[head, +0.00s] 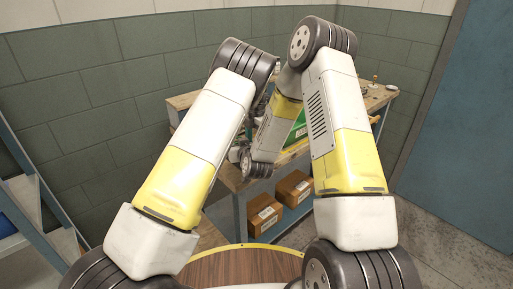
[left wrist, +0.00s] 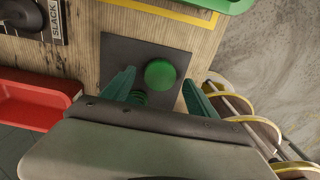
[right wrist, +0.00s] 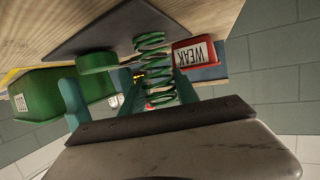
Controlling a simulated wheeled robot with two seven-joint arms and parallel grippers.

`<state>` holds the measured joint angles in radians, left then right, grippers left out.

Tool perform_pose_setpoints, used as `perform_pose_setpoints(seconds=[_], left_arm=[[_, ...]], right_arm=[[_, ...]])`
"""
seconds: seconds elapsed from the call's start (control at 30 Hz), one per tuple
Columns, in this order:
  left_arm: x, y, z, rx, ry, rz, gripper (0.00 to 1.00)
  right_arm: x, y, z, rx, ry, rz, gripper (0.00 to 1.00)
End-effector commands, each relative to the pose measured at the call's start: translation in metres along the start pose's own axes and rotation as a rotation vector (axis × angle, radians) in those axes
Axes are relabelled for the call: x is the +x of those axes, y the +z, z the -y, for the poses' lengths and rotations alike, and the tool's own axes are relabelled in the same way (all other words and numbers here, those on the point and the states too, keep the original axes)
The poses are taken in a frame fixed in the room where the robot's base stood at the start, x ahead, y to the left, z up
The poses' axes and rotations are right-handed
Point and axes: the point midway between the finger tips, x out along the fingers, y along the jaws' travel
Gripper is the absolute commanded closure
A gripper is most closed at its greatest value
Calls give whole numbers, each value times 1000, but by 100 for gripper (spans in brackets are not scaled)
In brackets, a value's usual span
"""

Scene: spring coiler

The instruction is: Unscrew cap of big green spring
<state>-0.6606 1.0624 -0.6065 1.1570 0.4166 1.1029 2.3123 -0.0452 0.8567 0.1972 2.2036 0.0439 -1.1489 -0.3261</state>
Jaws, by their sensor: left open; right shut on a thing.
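A round green cap (left wrist: 160,74) lies between the spread fingers of my left gripper (left wrist: 158,90), which is open around it. In the right wrist view the green cap (right wrist: 97,62) appears on the dark plate (right wrist: 120,30), beside the big green spring (right wrist: 152,62). The spring's coils run from the plate to between the fingers of my right gripper (right wrist: 157,90), which is shut on it. My arms hide both grippers in the head view.
A red bin (left wrist: 30,105) and a SLACK label (left wrist: 55,20) are left of the plate. The right wrist view shows a red WEAK bin (right wrist: 195,52) and a labelled green bin (right wrist: 55,95). Cardboard boxes (head: 264,214) sit on the workbench's lower shelf. A blue shelf rack (head: 30,205) stands left.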

Motion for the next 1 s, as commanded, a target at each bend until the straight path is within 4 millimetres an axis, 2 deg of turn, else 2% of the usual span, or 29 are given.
perform_pose_setpoints(seconds=[0.03,0.2,0.4,0.53,0.77,0.87,1.0], left_arm=[[-13,1,0,1,2,4,32],[-50,1,0,0,2,4,32],[-86,1,0,0,2,4,32],[-99,0,0,0,1,3,32],[-106,-2,-1,5,-1,5,32],[-117,-13,-7,36,-8,24,32],[-148,-45,-16,154,-23,84,32]], right_arm=[[0,0,0,0,0,-1,100],[0,0,0,0,0,-1,100],[0,0,0,0,0,-1,100],[0,0,0,0,0,-1,100],[0,0,0,0,0,-1,100],[0,0,0,0,0,-1,100],[0,0,0,0,0,-1,100]])
